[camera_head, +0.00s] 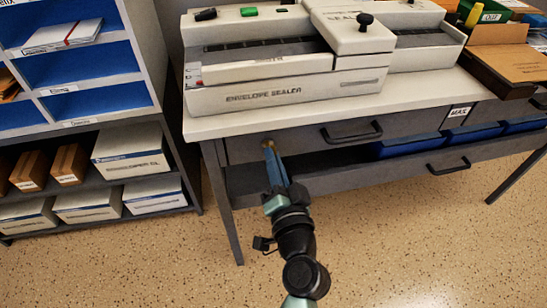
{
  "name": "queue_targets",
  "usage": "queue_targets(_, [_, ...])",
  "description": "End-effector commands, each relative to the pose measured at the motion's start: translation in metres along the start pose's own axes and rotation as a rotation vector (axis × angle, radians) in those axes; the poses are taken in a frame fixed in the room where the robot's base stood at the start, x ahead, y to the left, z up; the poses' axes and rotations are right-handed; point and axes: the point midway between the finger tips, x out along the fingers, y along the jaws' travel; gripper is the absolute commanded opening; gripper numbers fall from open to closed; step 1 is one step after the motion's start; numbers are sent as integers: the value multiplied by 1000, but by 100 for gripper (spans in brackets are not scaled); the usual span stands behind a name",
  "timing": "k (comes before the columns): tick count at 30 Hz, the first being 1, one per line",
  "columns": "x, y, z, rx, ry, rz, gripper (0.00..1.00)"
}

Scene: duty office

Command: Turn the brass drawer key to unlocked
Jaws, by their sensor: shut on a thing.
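The brass drawer key (268,142) shows as a small brass spot on the grey drawer front (300,142), near its left end under the tabletop. My gripper (270,150) reaches up to it from below, its narrow blue fingers shut on the key. The fingers hide most of the key, so I cannot tell which way it is turned. The drawer with its black handle (352,131) looks closed.
An envelope sealer (262,96) stands on the white tabletop (222,122). A lower drawer with a black handle (447,168) and blue bins (408,147) are to the right. Shelves with boxes (130,150) stand at left. The speckled floor (400,240) in front is clear.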

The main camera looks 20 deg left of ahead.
Motion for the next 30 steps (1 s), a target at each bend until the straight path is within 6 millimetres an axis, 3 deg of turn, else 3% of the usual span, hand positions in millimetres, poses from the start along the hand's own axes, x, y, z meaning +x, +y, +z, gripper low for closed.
queue_targets(18, [0,1,0,556,0,1,0])
queue_targets(30, [0,2,0,749,1,1,0])
